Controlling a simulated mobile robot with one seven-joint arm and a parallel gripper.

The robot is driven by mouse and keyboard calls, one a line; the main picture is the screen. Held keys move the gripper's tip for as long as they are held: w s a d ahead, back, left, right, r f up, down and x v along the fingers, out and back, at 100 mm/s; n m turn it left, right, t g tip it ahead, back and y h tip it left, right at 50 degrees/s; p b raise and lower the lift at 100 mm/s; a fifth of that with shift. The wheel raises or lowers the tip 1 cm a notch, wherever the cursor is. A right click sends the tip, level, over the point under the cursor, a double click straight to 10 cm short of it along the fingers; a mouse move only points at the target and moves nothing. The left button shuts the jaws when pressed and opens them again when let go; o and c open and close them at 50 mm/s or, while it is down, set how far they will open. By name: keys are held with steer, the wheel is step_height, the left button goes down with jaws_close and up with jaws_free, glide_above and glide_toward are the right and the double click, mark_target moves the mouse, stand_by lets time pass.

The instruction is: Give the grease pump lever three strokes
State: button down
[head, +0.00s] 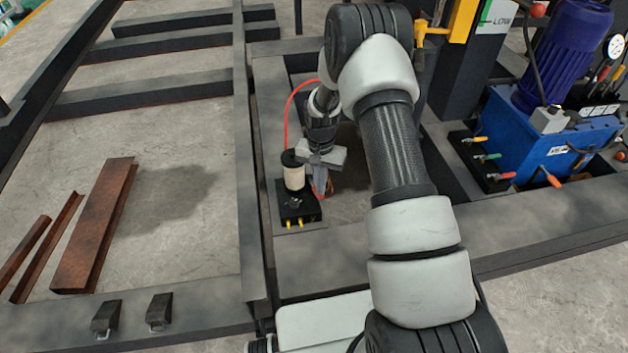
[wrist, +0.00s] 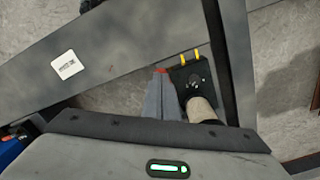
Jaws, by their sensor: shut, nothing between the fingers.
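The grease pump has a black base block (head: 296,207) with yellow fittings, and a cream reservoir (head: 294,177) with a black cap. In the wrist view the base (wrist: 187,75) and reservoir (wrist: 201,108) are right of my fingers. My gripper (head: 321,180) is just right of the reservoir in the head view, pointing down, fingers together and empty. The wrist view shows the fingers (wrist: 164,90) close beside the base; I cannot tell whether they touch it. A small red part (wrist: 160,71) shows at the fingertips, perhaps the lever's end. The rest of the lever is hidden.
A red hose (head: 288,105) arcs up behind the pump. Dark steel frame beams (head: 258,150) surround it. A blue hydraulic unit (head: 550,150) with coloured levers stands right. Rusty channel pieces (head: 95,225) lie on the floor left.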

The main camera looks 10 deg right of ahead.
steer(key=shift+s+f, duration=0.15)
steer(key=shift+f, duration=0.05)
steer(key=shift+s+f, duration=0.35)
steer(key=shift+f, duration=0.15)
steer(key=shift+s+f, duration=0.4)
steer(key=shift+f, duration=0.3)
steer(key=shift+s+f, duration=0.35)
steer(key=shift+f, duration=0.15)
stand_by(0.4)
